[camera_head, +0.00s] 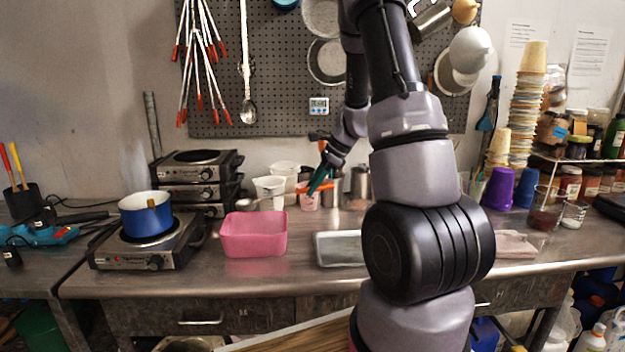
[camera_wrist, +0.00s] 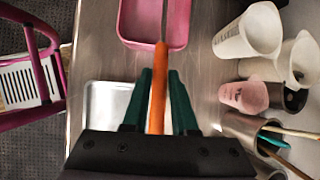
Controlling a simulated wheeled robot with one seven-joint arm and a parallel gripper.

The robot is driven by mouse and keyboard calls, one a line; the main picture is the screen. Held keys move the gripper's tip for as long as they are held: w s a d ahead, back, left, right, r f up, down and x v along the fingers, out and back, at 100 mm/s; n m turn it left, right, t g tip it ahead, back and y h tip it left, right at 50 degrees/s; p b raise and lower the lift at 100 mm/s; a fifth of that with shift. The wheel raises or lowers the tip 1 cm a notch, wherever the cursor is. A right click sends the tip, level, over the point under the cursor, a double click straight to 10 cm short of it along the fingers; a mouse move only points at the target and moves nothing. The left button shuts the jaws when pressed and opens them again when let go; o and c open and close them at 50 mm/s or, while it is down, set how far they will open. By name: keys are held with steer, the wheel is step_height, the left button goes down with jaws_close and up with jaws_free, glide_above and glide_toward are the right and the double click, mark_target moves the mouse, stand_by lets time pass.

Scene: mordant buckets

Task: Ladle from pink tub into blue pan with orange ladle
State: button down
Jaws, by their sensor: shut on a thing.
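My gripper (camera_head: 319,180) is shut on the handle of the orange ladle (camera_wrist: 157,95); its green fingers (camera_wrist: 160,76) stand on either side of the handle. The ladle's grey rod runs away from the gripper, over the pink tub in the wrist view (camera_wrist: 124,25). In the head view its metal bowl (camera_head: 246,204) shows above the back of the pink tub (camera_head: 254,236). The tub stands on the steel bench; its contents cannot be made out. The blue pan (camera_head: 147,222) sits on a hot plate left of the tub, with a brownish thing at its rim.
A metal tray (camera_head: 340,249) lies right of the tub. White beakers (camera_head: 269,190) and metal cans (camera_head: 360,183) stand behind. Stacked hot plates (camera_head: 197,176) stand behind the pan. The hot plate under the pan (camera_head: 150,248) is near the tub, with a small gap between.

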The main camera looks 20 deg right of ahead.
step_height(320, 180, down, 7)
stand_by(0.8)
steer(key=shift+r, duration=0.1)
stand_by(0.7)
steer(key=shift+r, duration=2.9)
steer(key=shift+r+t+y, duration=0.3)
steer(key=shift+r+y, duration=0.4)
steer(key=shift+r, duration=0.35)
